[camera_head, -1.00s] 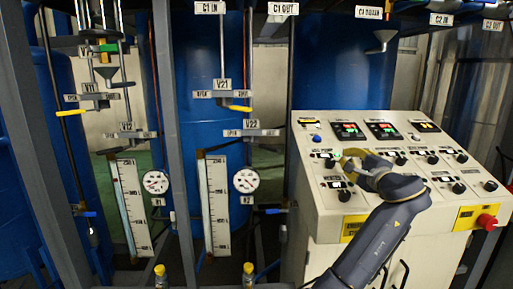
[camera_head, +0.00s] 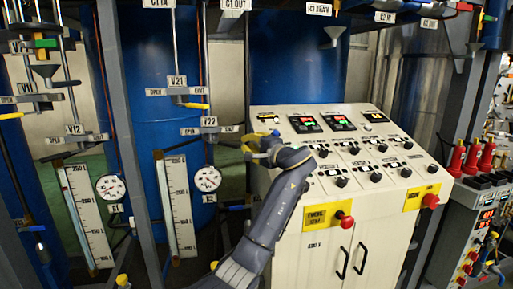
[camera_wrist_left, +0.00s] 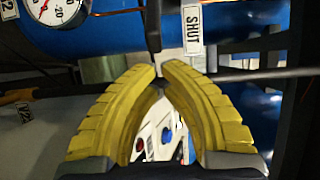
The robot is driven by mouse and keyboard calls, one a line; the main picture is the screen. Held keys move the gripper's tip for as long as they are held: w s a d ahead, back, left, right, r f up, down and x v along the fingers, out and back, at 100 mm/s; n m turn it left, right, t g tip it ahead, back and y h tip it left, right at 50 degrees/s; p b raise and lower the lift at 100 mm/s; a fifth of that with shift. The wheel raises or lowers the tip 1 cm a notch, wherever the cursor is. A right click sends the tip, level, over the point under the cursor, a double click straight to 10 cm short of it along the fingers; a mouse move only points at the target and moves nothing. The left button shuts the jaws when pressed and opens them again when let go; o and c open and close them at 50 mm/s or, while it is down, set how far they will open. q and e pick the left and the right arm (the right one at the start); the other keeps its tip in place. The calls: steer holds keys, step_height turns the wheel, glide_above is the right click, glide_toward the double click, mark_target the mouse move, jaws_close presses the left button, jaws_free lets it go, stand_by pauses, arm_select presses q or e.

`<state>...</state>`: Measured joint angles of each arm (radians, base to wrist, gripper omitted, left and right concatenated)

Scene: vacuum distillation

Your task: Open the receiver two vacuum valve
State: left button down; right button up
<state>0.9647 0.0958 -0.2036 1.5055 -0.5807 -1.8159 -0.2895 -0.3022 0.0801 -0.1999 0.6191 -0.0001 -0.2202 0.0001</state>
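The V21 tag (camera_head: 177,82) stands above a valve with a yellow handle (camera_head: 196,106), which points right toward its SHUT side. No label here names the receiver two vacuum valve. My left gripper (camera_head: 250,145) is just right of the V22 plate, apart from the V21 handle. In the left wrist view its yellow fingers (camera_wrist_left: 159,75) come together at the tips with nothing visible held, near a SHUT sign (camera_wrist_left: 194,24). My right gripper is not in view.
The control panel (camera_head: 345,208) with knobs and red stop buttons stands right of and behind my left arm. A round gauge (camera_head: 207,179) and a white scale (camera_head: 178,205) sit below V22. A grey upright post (camera_head: 125,135) stands left of V21.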

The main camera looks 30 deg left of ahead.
arm_select(q)
steer(key=shift+s+a, duration=0.25)
steer(key=shift+a, duration=0.45)
steer(key=shift+s+a, duration=0.2)
steer(key=shift+a, duration=0.45)
steer(key=shift+d, duration=0.2)
